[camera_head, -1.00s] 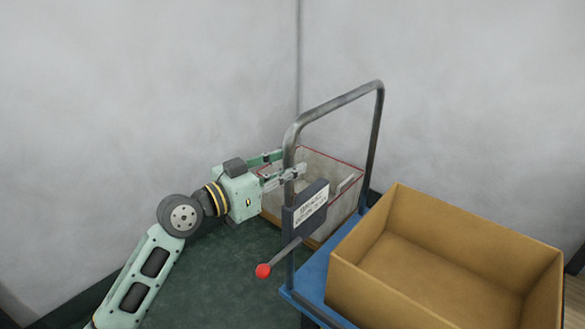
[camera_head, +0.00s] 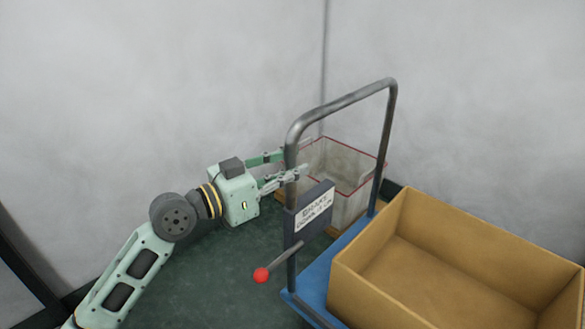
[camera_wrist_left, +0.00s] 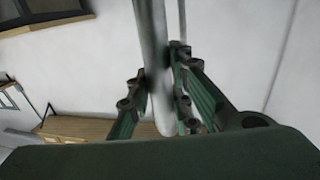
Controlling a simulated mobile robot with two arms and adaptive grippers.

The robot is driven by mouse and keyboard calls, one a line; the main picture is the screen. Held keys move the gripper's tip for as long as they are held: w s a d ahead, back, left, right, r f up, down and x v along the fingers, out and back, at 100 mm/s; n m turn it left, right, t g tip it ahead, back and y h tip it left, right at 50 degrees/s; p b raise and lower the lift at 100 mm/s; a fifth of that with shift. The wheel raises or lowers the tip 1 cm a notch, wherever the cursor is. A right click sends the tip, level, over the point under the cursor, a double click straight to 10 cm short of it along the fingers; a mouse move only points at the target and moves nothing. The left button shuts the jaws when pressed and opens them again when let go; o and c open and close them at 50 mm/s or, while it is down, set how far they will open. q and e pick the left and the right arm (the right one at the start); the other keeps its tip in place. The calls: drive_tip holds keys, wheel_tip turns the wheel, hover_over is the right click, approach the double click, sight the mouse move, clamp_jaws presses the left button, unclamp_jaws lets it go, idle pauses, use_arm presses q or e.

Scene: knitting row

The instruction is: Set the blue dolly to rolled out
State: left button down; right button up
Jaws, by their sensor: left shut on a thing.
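The blue dolly (camera_head: 322,283) stands at the right of the head view, with a grey tubular handle (camera_head: 345,101) rising from its near-left end. My left gripper (camera_head: 291,168) is shut on the handle's left upright post. In the left wrist view the post (camera_wrist_left: 152,45) runs between the fingers of the left gripper (camera_wrist_left: 160,90). A dark plate with a white label (camera_head: 314,209) and a lever with a red ball knob (camera_head: 261,275) sit on the post below the gripper. The label's text is too small to read surely. My right gripper is not in view.
An open cardboard box (camera_head: 440,250) rides on the dolly's deck. A pale bin with a red rim (camera_head: 345,170) stands behind the handle, near the wall corner. Grey walls (camera_head: 150,90) close off the back. Dark green floor (camera_head: 215,280) is bare left of the dolly.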

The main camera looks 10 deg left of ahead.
use_arm(q)
drive_tip(key=shift+f, duration=0.15)
drive_tip(key=c, duration=2)
unclamp_jaws()
drive_tip(key=shift+s, duration=0.1)
drive_tip(key=o, duration=0.4)
drive_tip(key=shift+s+a, duration=0.15)
drive_tip(key=shift+a, duration=0.05)
drive_tip(key=shift+o, duration=0.2)
drive_tip(key=v, duration=1.1)
drive_tip(key=shift+s+a, duration=0.25)
drive_tip(key=shift+a, duration=0.05)
